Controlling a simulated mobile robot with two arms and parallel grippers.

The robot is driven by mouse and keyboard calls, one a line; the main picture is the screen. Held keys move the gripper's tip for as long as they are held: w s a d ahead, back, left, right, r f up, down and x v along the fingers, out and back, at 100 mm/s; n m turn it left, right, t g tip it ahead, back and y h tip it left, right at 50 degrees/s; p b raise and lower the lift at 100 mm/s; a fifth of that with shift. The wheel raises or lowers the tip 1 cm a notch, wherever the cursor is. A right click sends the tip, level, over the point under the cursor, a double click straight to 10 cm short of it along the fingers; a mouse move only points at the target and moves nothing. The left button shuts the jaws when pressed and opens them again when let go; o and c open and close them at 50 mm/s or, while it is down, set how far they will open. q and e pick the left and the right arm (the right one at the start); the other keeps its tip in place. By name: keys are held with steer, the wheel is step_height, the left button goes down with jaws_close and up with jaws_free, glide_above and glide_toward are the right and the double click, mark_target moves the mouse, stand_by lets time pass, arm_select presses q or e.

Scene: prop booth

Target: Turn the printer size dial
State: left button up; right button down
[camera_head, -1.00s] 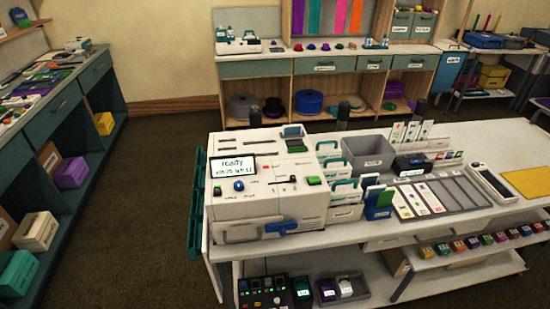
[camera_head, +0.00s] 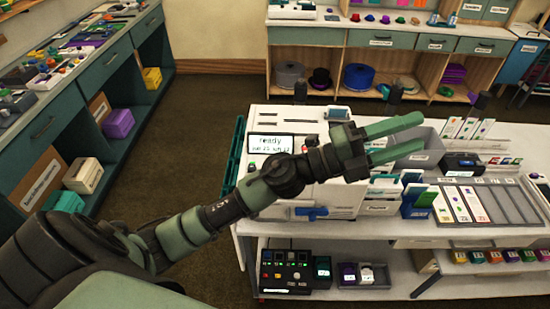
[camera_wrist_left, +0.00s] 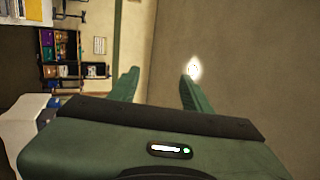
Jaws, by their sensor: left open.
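The printer (camera_head: 330,203) is a white boxy machine at the left end of the table, with a lit screen (camera_head: 270,143) reading "ready". Its size dial is not visible; my left forearm and wrist cover the front area below the screen. A blue handle (camera_head: 311,212) shows low on the printer front. My left gripper (camera_head: 421,132) is open and empty, stretched across above the printer with its fingers pointing right. Its open fingers also show in the left wrist view (camera_wrist_left: 160,88), with nothing between them. My right gripper is not in view.
The table (camera_head: 400,228) holds a grey bin (camera_head: 425,150), card holders and a card tray (camera_head: 520,205) right of the printer. A black button box (camera_head: 286,270) sits on the lower shelf. A green-fronted workbench (camera_head: 75,110) stands left, with open floor between.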

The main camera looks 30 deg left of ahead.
arm_select(q)
step_height(320, 180, down, 13)
steer(key=a+m+g+y, duration=0.2)
steer(key=m+g+y, duration=0.4)
steer(key=m+g, duration=0.6)
steer(key=a+y, duration=0.4)
steer(key=a, duration=0.4)
steer(key=a+f+n+g+y, duration=0.1)
steer(key=a+y, duration=0.2)
steer(key=a, duration=0.6)
steer(key=a+y, duration=0.4)
steer(key=a, duration=0.4)
steer(key=shift+w+a+f+g+y, duration=0.1)
steer(key=shift+a+f+g+y, duration=0.2)
steer(key=shift+a+g, duration=0.1)
steer(key=shift+a+f+n, duration=0.15)
steer(key=shift+n, duration=0.15)
step_height(320, 180, down, 6)
steer(key=p, duration=0.3)
steer(key=shift+f, duration=0.65)
steer(key=shift+c, duration=0.3)
